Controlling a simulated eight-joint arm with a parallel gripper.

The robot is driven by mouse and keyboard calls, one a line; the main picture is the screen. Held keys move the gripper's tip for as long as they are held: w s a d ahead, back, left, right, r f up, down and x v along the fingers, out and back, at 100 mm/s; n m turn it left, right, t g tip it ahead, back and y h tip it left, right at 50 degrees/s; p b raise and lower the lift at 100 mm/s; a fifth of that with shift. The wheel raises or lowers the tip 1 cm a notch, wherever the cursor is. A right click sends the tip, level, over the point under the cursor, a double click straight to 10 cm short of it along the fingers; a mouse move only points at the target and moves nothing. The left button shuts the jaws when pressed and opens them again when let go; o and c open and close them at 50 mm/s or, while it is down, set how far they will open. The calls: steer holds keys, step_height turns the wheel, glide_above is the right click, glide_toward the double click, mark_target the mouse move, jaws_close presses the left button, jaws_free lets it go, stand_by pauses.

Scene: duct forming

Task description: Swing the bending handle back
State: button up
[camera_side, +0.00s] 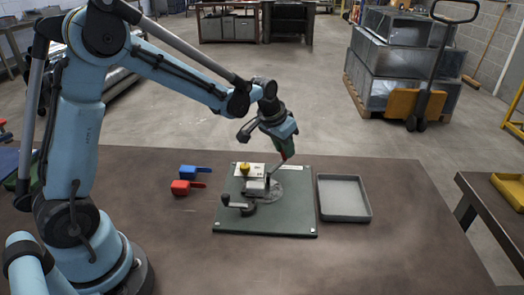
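The bending fixture is mounted on a dark green plate (226,218) on the brown table. Its bending handle (276,168) is a thin grey rod that rises from the fixture, tilted up and to the right, with a reddish upper end. My gripper (284,152) points down at this upper end and overlaps it in the picture. The fingers are too small and dark to tell whether they are shut on it. A round grey disc (292,186) lies under the rod. A yellow knob (244,169) and a black lever with a knob (238,205) stand on the plate's left side.
A grey empty tray (343,213) stands close right of the plate. The table's front and right areas are clear. A yellow bin (510,190) sits on a separate right-hand bench.

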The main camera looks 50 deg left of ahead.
jaws_close()
steer(key=shift+d, duration=0.15)
